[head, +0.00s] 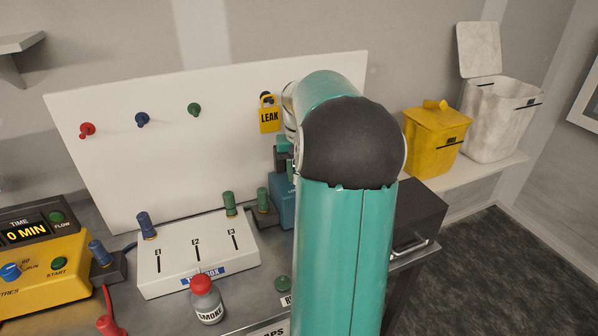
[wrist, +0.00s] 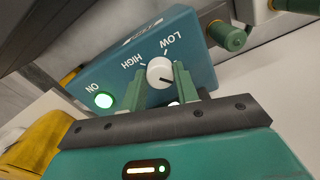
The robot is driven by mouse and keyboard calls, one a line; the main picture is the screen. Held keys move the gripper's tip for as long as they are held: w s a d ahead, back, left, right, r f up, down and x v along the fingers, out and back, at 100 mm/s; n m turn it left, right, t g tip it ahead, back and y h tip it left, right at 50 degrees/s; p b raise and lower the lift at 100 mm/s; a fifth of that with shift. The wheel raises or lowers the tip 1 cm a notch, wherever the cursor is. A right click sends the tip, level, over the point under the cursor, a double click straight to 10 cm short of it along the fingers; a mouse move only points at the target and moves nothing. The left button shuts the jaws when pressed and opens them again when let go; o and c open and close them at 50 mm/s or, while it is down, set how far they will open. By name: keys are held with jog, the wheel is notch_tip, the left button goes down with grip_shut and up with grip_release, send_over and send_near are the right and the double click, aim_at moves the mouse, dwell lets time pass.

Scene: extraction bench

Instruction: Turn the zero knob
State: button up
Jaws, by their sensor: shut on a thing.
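The zero knob (wrist: 160,73) is a round white dial with a dark pointer line, on the face of a blue box (wrist: 200,52) in the wrist view. The words LOW and HIGH stand beside it. My gripper (wrist: 159,77) has its two green fingers on either side of the knob, shut on it. In the head view the blue box (head: 283,203) is mostly behind my arm, and the knob is hidden there. The pointer lies between the fingers.
A white box (head: 195,255) marked E1, E2, E3 stands left of the blue box, with a SMOKE bottle (head: 206,300) in front. Green plugs (head: 230,203) stand close by. A white board (head: 150,165) with a yellow LEAK tag (head: 269,116) rises behind.

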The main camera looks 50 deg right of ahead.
jog(key=o, duration=1)
jog(key=shift+c, duration=0.2)
notch_tip(320, 180, up, 14)
